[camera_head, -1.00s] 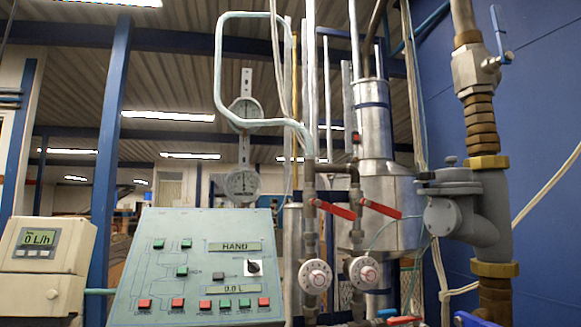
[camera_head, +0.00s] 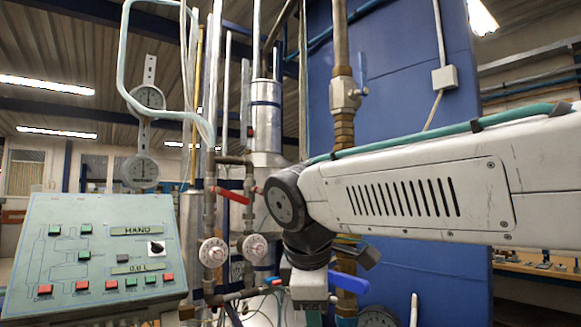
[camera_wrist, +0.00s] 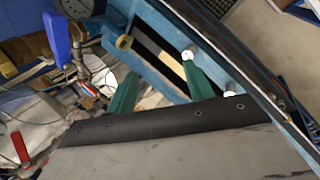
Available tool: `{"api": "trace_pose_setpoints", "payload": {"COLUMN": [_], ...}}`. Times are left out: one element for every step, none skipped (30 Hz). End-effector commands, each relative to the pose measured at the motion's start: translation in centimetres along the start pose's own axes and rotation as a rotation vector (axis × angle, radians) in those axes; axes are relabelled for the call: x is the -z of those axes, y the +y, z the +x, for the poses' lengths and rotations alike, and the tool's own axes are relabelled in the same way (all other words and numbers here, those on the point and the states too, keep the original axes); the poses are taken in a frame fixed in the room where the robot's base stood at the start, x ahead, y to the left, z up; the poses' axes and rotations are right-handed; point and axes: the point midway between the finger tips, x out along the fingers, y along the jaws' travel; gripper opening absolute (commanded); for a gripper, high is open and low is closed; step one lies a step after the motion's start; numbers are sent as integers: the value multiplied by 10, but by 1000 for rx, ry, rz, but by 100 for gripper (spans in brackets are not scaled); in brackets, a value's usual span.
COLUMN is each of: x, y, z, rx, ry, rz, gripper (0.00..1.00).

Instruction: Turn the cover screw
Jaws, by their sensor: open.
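My gripper (camera_wrist: 160,72) shows in the wrist view as two green fingers spread well apart, with nothing between them. Beyond them is a blue metal frame (camera_wrist: 160,20) with a dark slot. A brass round fitting (camera_wrist: 124,42) sits on the frame near the left fingertip. A pale round head (camera_wrist: 187,55) shows at the right fingertip, and another pale head (camera_wrist: 229,88) lies farther right. I cannot tell which of these is the cover screw, or whether a finger touches one. In the head view, my gripper's fingers are mostly below the picture.
A blue lever (camera_wrist: 57,40), a dial gauge (camera_wrist: 75,8) and a red handle (camera_wrist: 20,143) lie left in the wrist view. In the head view, a control panel (camera_head: 60,245), red-handled valves (camera_head: 232,196) and a blue-handled pipe (camera_head: 343,100) stand around my arm.

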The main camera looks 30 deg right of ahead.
Motion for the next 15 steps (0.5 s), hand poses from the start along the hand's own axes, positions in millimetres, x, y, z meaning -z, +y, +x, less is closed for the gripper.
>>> {"api": "trace_pose_setpoints", "payload": {"x": [11,16,22,27,31,37,40,44,48,51,53,56,57,58,60], "y": [41,64,93,114,134,160,177,193,212,224,235,248,256,262,269], "z": [-20,-32,-48,-60,-72,-88,-99,-111,-125,-135,-143,-154,-160,-167,-173], "rx": [-78,-124,-181,-220,-256,-298,-324,-348,-372,-387,-397,-407,-412,-415,-417], "ry": [-29,-55,-96,-131,-171,-227,-270,-313,-372,-414,-454,-503,-536,-565,-596], "rz": [-161,-263,-395,-490,-581,-695,-775,-847,-936,-994,-1047,-1108,-1145,-1178,-1212], "gripper": [53,53,53,53,53,53,53,53,53,53,53,53,53,53,53]}}
